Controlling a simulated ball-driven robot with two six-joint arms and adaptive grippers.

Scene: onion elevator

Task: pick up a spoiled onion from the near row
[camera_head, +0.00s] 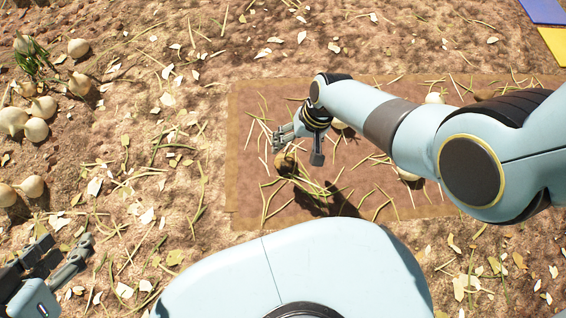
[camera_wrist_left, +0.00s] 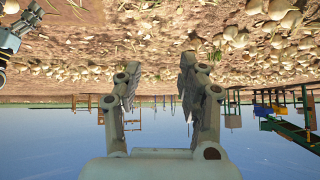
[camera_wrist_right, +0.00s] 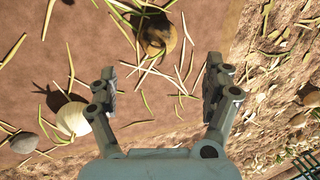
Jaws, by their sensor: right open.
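A brownish onion (camera_head: 285,162) with green stalks lies on the brown mat (camera_head: 245,110) in the head view. The right wrist view shows an onion with a dark patch (camera_wrist_right: 160,34), beyond the fingertips and touching neither. My right gripper (camera_head: 298,147) is open and empty above the mat beside the brownish onion; its spread fingers also show in the right wrist view (camera_wrist_right: 160,88). A pale onion (camera_wrist_right: 73,118) and a brown lump (camera_wrist_right: 24,142) lie left in that view. My left gripper (camera_head: 60,262) is open and empty at the lower left, away from the mat.
More pale onions (camera_head: 408,175) lie on the mat, partly hidden by my right arm. Several pale onions (camera_head: 36,118) lie on soil at the left. Blue (camera_head: 543,10) and yellow (camera_head: 556,42) flat pieces show at the top right. Loose stalks and peel litter the ground.

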